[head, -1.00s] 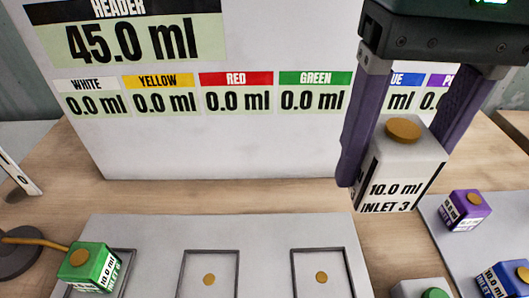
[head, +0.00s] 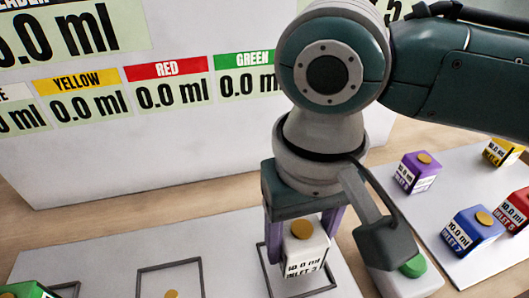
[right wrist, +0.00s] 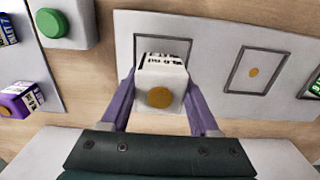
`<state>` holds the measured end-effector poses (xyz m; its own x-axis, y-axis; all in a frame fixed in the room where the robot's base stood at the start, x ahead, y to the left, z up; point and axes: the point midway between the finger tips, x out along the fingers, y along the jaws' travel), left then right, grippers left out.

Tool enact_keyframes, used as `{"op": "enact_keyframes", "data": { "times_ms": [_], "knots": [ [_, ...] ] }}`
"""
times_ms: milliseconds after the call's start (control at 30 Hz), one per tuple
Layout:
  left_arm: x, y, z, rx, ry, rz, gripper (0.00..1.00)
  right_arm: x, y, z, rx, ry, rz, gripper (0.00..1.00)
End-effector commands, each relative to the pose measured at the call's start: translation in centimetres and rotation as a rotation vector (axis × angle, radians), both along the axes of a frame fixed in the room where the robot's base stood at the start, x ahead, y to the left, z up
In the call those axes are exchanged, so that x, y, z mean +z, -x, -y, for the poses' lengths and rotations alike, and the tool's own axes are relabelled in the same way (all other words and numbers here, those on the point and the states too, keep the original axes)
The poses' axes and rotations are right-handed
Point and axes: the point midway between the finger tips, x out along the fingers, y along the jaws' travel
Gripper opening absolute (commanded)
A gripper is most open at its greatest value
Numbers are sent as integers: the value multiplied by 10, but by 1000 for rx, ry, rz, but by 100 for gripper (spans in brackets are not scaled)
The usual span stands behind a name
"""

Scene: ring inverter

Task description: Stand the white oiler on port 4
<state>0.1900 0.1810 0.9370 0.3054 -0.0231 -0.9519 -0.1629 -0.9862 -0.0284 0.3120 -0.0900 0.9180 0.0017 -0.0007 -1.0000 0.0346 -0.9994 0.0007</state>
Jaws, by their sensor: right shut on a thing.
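The white oiler (head: 306,250), a small block with a brass disc on top and a "10.0 ml INLET 3" label, is gripped between the purple fingers of my right gripper (head: 303,232). It is upright and inside or just over the outline of the rightmost port square (head: 320,291) on the grey plate. The right wrist view also shows the oiler (right wrist: 160,88) between the fingers, with the port square (right wrist: 187,42) around its far end. I cannot tell whether its base touches the plate. My left gripper is not in view.
An empty port square (head: 170,264) lies to the left, and a green oiler (head: 28,290) sits beyond it. A box with a green button (head: 413,265) stands close right of the oiler. Purple (head: 415,172), blue (head: 472,231), red and yellow oilers stand on the right plate.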

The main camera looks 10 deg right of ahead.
Motion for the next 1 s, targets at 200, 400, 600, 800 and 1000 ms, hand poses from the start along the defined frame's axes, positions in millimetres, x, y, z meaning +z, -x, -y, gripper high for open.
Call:
{"op": "enact_keyframes", "data": {
  "times_ms": [200,400,600,800,1000],
  "knots": [
    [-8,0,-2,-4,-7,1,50,-26,0,0,1,0,1,1],
    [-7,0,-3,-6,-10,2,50,-25,0,0,1,0,1,1],
    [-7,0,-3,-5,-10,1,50,-28,0,0,0,0,0,66],
    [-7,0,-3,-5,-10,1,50,-28,0,0,0,0,0,89],
    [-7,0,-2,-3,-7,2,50,-28,0,0,0,0,0,92]
  ]
}}
